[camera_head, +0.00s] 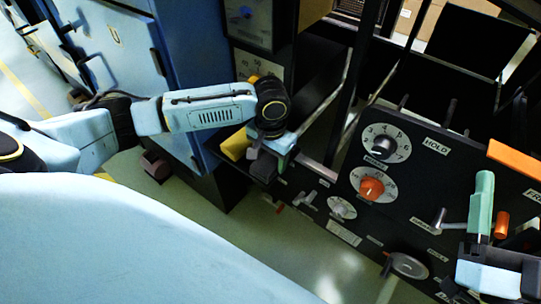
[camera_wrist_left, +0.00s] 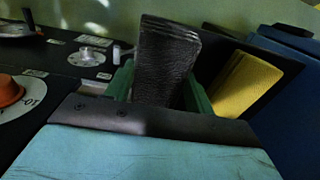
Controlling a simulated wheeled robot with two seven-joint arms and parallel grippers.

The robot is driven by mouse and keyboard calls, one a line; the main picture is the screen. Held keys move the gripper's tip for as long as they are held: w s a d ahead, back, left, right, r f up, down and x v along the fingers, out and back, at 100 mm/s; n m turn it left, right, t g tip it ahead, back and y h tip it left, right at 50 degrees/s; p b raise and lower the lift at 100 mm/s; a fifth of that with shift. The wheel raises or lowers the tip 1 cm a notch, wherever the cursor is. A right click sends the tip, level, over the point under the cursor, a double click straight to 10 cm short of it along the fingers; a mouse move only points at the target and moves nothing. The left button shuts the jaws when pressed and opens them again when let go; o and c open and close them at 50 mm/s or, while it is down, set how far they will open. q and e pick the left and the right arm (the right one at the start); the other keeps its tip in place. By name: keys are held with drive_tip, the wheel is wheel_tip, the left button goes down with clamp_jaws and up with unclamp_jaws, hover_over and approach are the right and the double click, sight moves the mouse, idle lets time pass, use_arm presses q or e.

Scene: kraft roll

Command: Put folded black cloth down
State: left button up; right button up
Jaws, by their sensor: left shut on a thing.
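The folded black cloth (camera_wrist_left: 165,62) stands upright between the two green fingers of my left gripper (camera_wrist_left: 158,92), which is shut on it. In the head view the cloth (camera_head: 263,166) shows as a small dark piece under my left gripper (camera_head: 274,148), at the left end of the black machine panel. Whether the cloth touches anything beneath is hard to tell. My right gripper (camera_head: 484,225) seems to be at the lower right, in front of the panel; its finger gap is unclear.
A yellow folded cloth (camera_head: 236,145) lies just left of my left gripper and also shows in the wrist view (camera_wrist_left: 248,86). A blue cabinet (camera_head: 186,70) stands to the left. The black panel (camera_head: 335,185) carries knobs, dials and levers. Black posts rise behind it.

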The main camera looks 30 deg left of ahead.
use_arm(q)
drive_tip(key=o, duration=1)
